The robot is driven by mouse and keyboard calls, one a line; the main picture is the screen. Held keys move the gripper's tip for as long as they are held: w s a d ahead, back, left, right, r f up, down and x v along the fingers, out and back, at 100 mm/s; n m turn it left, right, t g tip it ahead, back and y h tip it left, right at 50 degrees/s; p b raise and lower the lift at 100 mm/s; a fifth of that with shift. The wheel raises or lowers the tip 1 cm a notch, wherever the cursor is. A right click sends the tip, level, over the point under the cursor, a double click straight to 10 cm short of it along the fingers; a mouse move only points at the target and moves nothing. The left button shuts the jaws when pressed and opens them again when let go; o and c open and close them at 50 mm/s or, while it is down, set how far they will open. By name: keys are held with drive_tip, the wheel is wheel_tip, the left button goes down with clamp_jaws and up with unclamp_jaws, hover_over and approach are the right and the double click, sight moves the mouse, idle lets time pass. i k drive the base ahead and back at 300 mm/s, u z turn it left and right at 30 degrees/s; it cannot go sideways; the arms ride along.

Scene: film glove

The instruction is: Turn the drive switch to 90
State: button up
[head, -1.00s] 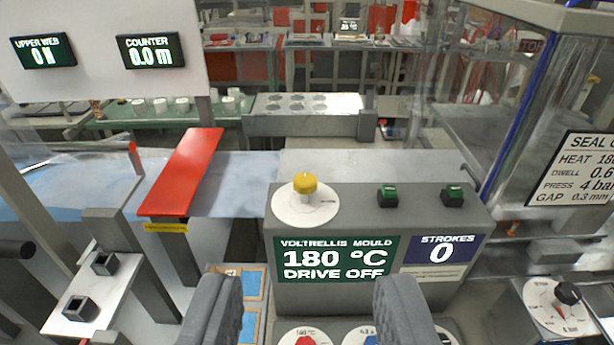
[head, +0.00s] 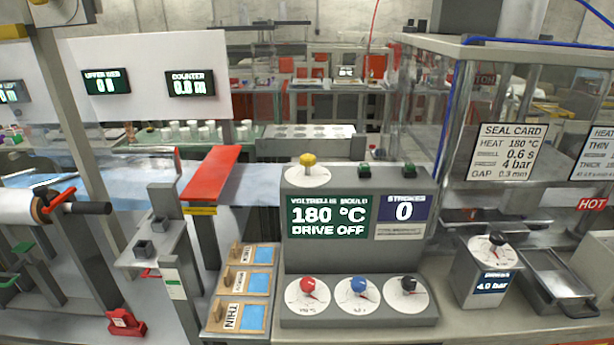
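The mould console (head: 315,258) stands in the middle, with a green display (head: 328,216) reading 180 °C and DRIVE OFF. A yellow knob (head: 307,160) sits on a white dial at its top left. Red (head: 307,284), blue (head: 359,285) and black (head: 408,284) knobs sit on white dials along its lower front. The dial lettering is too small to read, so I cannot tell which knob is the drive switch or its angle. My gripper is not in view.
Two green buttons (head: 365,171) are on the console top. A red bar (head: 211,172) stands at its left, above labelled trays (head: 240,284). A black knob (head: 497,240) on a 4.0 bar box is at the right. A clear-walled machine (head: 425,110) rises behind it.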

sight(308, 160)
drive_tip(key=u, duration=0.35)
drive_tip(key=k, duration=0.2)
drive_tip(key=z, duration=0.8)
drive_tip(key=i, duration=1.8)
drive_tip(key=u, duration=0.85)
